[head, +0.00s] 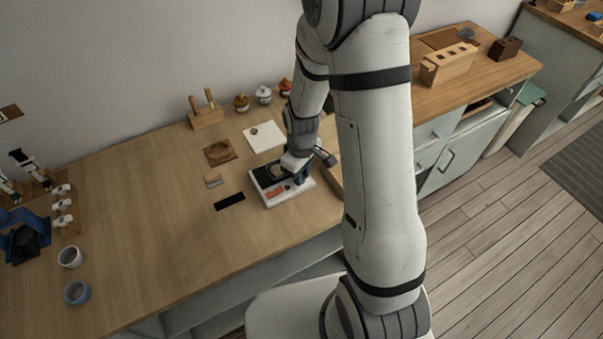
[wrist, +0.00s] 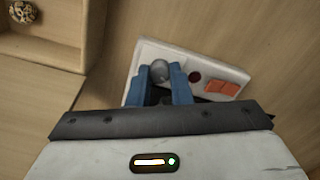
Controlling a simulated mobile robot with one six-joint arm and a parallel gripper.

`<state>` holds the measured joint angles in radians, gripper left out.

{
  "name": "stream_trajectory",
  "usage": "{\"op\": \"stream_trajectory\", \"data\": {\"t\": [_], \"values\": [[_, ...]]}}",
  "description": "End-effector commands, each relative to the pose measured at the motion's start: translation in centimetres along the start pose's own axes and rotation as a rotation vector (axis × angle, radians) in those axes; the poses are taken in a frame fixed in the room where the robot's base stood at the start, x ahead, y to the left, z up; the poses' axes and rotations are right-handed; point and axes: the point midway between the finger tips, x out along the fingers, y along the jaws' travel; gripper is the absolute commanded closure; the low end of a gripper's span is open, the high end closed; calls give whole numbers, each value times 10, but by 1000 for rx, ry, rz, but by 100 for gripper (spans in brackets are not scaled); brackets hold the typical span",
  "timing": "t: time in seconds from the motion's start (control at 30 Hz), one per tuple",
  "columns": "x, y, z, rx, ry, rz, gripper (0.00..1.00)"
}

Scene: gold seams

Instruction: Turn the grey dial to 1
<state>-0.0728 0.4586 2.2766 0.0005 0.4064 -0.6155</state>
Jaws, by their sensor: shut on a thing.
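A white device (head: 297,199) with a dark top stands near the front edge of the wooden counter. In the wrist view, its white casing (wrist: 225,72) bears the round grey dial (wrist: 159,69). My gripper (wrist: 159,80) has its blue fingers on either side of the dial, shut on it. In the head view, my gripper (head: 298,171) reaches down over the device and hides the dial. The dial's pointer and any number marks cannot be made out.
The device also has a dark red button (wrist: 194,76) and orange switches (wrist: 221,88) beside the dial. A wooden tray (wrist: 42,46) lies close by in the wrist view. A black strip (head: 230,202) lies left of the device; the counter's left middle is clear.

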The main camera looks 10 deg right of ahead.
Motion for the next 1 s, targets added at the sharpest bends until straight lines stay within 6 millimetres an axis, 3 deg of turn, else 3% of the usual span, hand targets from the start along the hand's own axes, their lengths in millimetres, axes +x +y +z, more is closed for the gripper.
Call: {"op": "stream_trajectory", "data": {"t": [0.23,0.27,0.37,0.67,1.0], "values": [[-1,0,0,-2,1,1,100],[-1,0,0,-1,1,1,79],[-1,0,0,-1,1,1,72],[-5,0,0,0,1,1,72],[-56,1,-1,0,5,4,72]]}}
